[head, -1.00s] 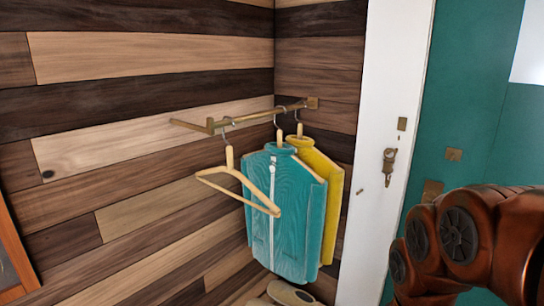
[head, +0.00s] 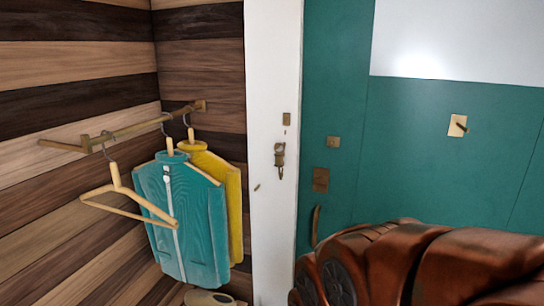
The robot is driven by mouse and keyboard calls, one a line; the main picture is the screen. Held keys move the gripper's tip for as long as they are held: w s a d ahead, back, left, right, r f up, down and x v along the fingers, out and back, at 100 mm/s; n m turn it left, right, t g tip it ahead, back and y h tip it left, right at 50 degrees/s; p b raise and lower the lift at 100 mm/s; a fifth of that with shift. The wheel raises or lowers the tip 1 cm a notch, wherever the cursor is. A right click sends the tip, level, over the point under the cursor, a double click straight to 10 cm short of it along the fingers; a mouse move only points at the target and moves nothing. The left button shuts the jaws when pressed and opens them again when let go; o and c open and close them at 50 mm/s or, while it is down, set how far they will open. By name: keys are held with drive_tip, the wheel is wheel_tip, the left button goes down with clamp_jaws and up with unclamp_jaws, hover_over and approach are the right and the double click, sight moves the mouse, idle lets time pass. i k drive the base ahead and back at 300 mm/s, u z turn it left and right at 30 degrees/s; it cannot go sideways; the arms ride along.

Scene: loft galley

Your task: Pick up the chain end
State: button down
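A small brass fitting (head: 280,155) is fixed to the white door frame. A short brass piece, which looks like the chain end (head: 281,172), hangs down from it against the frame. It is too small to make out single links. A brass plate (head: 333,142) sits on the teal door to the right, apart from the hanging piece. My copper-coloured arm fills the lower right of the head view. My gripper is not in view.
The teal door (head: 440,150) looks closed, with a curved handle (head: 316,226) and a lower plate (head: 320,180). At left, a rail (head: 130,128) holds a teal jacket (head: 185,220), a yellow garment (head: 234,200) and an empty hanger (head: 125,195).

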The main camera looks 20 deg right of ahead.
sight(279, 158)
drive_tip(key=u, duration=3.95)
drive_tip(key=k, duration=1.15)
drive_tip(key=z, duration=1.3)
